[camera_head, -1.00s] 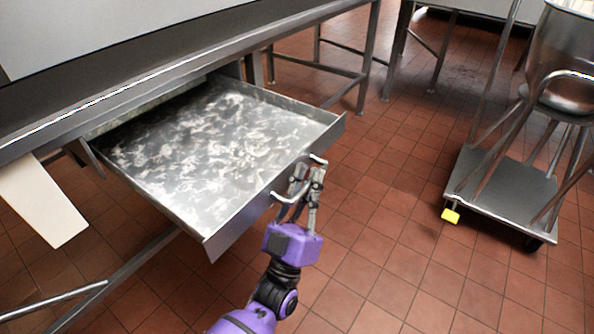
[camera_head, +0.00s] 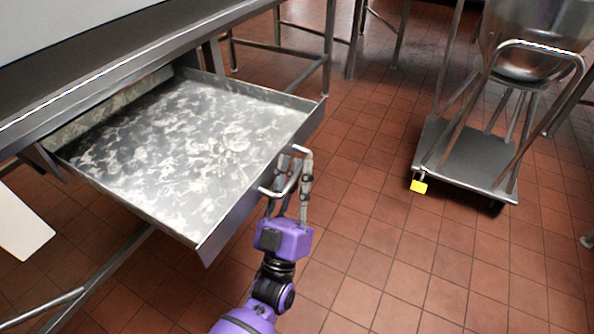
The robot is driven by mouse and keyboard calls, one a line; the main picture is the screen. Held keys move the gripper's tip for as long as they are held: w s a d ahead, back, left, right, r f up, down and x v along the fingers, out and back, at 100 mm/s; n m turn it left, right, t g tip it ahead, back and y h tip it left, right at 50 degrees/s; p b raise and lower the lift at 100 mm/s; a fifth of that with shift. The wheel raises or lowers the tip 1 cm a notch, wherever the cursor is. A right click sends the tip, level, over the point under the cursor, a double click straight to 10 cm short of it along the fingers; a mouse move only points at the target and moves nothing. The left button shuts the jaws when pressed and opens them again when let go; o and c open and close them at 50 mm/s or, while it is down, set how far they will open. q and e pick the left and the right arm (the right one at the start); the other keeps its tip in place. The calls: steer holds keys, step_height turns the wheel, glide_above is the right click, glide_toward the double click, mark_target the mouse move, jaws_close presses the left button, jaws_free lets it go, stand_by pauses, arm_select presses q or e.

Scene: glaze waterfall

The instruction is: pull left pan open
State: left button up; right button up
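The left pan (camera_head: 185,145) is a wide, shallow metal drawer with a mottled grey-white inside. It sticks far out from under the counter. Its bar handle (camera_head: 265,191) is on the front face, toward the right end. My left gripper (camera_head: 298,172), on a purple arm from below, has one finger on the pan side of the handle bar and one on the outer side. My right gripper is not in view.
The dark counter (camera_head: 100,62) runs above the pan, with metal legs and rails behind. A wheeled cart (camera_head: 470,160) with a yellow tag (camera_head: 418,186) carries a metal bowl stand at right. A white panel (camera_head: 20,225) juts in at left. Tiled floor before the pan is clear.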

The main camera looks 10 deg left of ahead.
arm_select(q)
steer(key=v, duration=0.7)
steer(key=shift+s+f, duration=0.15)
steer(key=shift+s, duration=0.05)
stand_by(0.4)
